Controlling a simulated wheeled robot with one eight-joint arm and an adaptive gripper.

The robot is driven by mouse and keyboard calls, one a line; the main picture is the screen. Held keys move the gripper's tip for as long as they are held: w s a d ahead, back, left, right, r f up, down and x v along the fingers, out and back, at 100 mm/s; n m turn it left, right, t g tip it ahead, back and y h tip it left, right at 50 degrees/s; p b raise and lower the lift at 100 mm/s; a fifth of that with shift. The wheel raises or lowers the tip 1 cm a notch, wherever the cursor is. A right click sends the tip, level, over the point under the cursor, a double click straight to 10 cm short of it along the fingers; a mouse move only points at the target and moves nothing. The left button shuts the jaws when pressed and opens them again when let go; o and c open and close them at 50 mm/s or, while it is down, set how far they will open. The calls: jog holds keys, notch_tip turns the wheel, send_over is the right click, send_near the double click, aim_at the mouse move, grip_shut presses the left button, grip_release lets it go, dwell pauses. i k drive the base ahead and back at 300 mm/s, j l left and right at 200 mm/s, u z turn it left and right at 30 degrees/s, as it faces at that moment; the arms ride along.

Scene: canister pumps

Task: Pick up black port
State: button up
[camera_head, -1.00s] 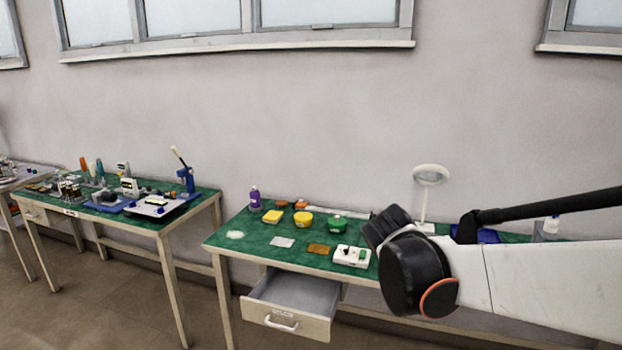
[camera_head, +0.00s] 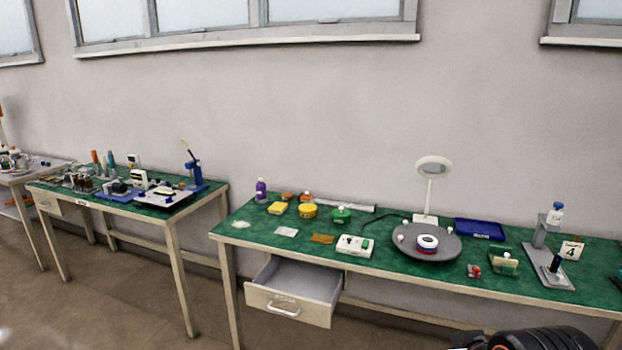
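No part is clearly recognisable as the black port at this size. A small black upright piece (camera_head: 556,264) stands on the grey stand (camera_head: 548,279) at the right of the near green table. A dark rounded piece (camera_head: 119,187) sits among parts on the left table; I cannot tell whether either is the port. A black part of my own arm shows at the bottom right edge. My gripper's fingers are not in view.
The near green table (camera_head: 390,264) holds a grey round tray (camera_head: 445,250), a magnifier lamp (camera_head: 431,190), a blue tray (camera_head: 480,229) and a white switch box (camera_head: 354,246). Its drawer (camera_head: 290,310) stands open. A gap of floor separates it from the crowded left table (camera_head: 150,210).

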aim_at(557, 259)
jog(key=z, duration=1.25)
jog(key=i+z, duration=0.25)
jog(key=i+j+z, duration=0.3)
jog(key=i, duration=0.15)
